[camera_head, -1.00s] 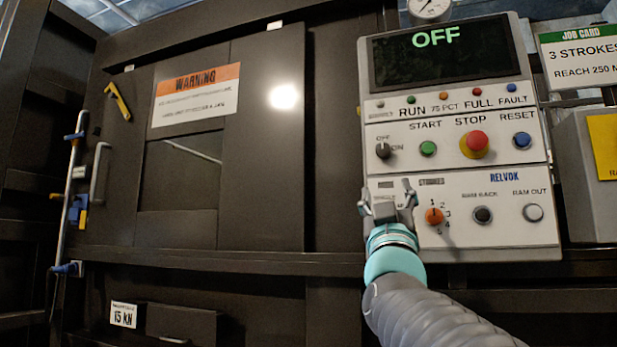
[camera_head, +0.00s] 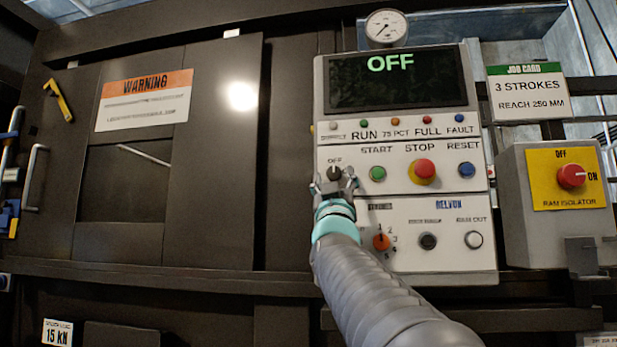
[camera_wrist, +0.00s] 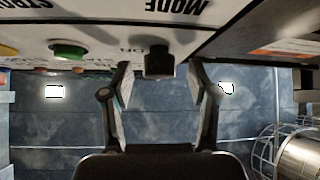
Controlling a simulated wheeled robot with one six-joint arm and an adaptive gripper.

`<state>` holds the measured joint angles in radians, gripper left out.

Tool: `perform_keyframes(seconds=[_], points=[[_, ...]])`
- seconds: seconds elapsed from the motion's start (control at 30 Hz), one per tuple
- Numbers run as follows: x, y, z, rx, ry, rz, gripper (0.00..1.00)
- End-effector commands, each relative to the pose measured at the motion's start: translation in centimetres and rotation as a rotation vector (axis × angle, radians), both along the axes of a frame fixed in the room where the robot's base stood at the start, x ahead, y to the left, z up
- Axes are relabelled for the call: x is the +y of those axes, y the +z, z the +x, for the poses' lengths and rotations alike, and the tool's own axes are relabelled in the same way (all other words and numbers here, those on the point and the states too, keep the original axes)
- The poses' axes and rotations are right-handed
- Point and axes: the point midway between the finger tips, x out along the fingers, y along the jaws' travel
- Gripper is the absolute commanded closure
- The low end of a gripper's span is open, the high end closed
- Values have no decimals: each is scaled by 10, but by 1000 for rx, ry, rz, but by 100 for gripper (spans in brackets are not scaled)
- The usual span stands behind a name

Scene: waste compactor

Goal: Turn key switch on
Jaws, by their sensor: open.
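The key switch (camera_head: 334,174) is a dark knob at the left of the control panel (camera_head: 326,235), under the OFF label. It points up, toward OFF. In the wrist view the dark knob (camera_wrist: 158,62) stands out from the panel, just beyond and between my open fingertips. My gripper (camera_head: 334,188) is open, right in front of and slightly below the knob in the head view. In the wrist view my gripper (camera_wrist: 160,85) has its two fingers apart with nothing between the pads. I cannot tell whether a finger touches the knob. The panel display (camera_head: 395,75) reads OFF.
The green START button (camera_head: 377,173) and red STOP button (camera_head: 423,172) are close to the right of the knob. A ram isolator box (camera_head: 512,230) stands further right. The dark door (camera_head: 215,150) is at left.

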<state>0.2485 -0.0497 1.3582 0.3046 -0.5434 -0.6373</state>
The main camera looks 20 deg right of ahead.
Motion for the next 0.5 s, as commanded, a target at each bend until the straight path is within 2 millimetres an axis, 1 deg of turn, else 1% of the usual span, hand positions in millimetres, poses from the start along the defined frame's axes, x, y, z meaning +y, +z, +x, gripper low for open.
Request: perform_keyframes(seconds=[0.07,0.33,0.37,0.4,0.47,0.5], points=[[-1,2,2,0,0,0,40],[-1,2,2,0,0,0,40],[-1,2,2,0,0,0,48],[-1,2,2,0,0,0,58],[-1,2,2,0,0,0,73],[-1,2,2,1,1,-1,83]])
